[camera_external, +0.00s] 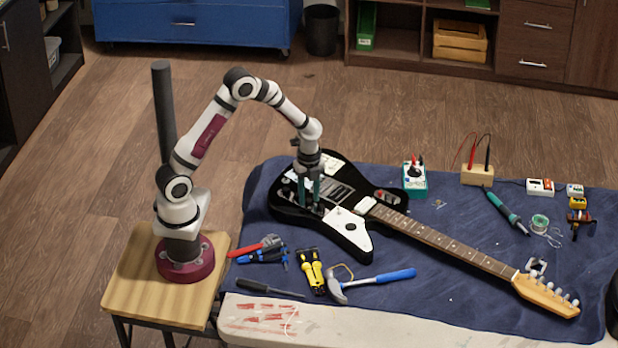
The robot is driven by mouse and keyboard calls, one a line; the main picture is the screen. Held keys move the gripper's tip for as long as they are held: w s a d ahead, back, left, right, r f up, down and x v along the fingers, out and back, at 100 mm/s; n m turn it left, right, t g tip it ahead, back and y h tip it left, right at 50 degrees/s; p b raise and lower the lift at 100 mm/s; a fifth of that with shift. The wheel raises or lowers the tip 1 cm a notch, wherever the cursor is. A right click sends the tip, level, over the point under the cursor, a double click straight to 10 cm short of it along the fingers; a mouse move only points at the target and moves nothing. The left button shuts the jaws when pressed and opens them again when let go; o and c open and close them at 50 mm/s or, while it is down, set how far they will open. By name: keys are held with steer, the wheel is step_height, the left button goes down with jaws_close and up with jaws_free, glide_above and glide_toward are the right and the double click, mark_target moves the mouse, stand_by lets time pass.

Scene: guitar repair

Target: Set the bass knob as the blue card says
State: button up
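The black electric guitar (282,212) lies on the blue cloth, its neck pointing to the lower right. My gripper (311,204) points straight down over the guitar body, close to the small dark controls beside the white pickguard (348,222). Its two teal fingers stand apart with a gap between them. The fingertips are near the guitar's surface; I cannot tell whether they touch or straddle a knob. The bass knob cannot be told from the other controls at this size, and its setting is not readable. I cannot make out a blue card.
A teal box (415,182) stands behind the neck. Small boxes (540,187) sit at the right.

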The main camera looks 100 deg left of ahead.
steer(key=shift+f, duration=0.5)
steer(key=shift+r, duration=0.15)
stand_by(0.4)
